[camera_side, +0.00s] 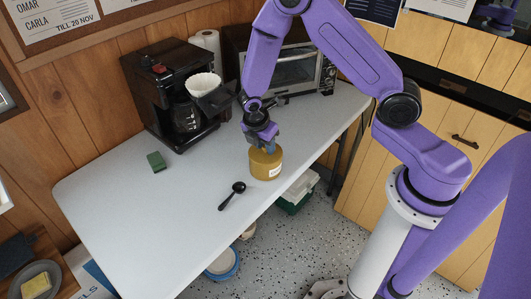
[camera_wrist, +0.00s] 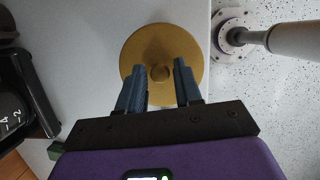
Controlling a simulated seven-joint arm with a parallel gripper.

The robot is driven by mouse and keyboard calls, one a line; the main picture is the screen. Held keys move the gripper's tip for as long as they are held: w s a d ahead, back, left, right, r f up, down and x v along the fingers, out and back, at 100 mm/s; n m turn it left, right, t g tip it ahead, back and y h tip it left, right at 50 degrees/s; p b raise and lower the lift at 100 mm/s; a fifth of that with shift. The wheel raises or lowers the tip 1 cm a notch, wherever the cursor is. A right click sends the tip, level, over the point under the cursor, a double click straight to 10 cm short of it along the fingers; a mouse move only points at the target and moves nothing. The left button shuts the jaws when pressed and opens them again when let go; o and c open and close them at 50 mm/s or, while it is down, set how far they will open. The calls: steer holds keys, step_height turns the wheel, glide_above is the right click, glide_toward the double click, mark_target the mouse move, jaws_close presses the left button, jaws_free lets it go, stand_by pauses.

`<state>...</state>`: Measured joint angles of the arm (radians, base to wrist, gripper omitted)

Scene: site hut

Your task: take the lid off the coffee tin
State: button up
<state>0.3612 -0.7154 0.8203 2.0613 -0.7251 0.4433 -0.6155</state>
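The coffee tin (camera_side: 266,167) is a mustard-yellow cylinder with a pale label, upright near the front edge of the table. Its lid (camera_wrist: 148,45) is round, mustard-yellow, with a small knob (camera_wrist: 160,73) in the middle. The lid sits on the tin. My gripper (camera_side: 264,144) is right above the tin, pointing down. In the wrist view my gripper (camera_wrist: 159,65) is open, one finger on each side of the knob, with a gap visible on both sides. Whether the fingertips reach down to knob height is hard to tell.
A black scoop (camera_side: 232,195) lies left of the tin. A green block (camera_side: 156,161) lies further left. A black coffee maker (camera_side: 172,95), a paper towel roll (camera_side: 207,44) and a toaster oven (camera_side: 297,70) stand behind. The table's (camera_side: 130,220) front left is clear.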

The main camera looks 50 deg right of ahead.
jaws_close()
steer(key=shift+r, duration=0.15)
steer(key=shift+r, duration=0.5)
step_height(320, 180, up, 2)
steer(key=shift+r, duration=0.1)
steer(key=s+r, duration=0.9)
steer(key=s, duration=0.5)
steer(key=shift+r, duration=0.25)
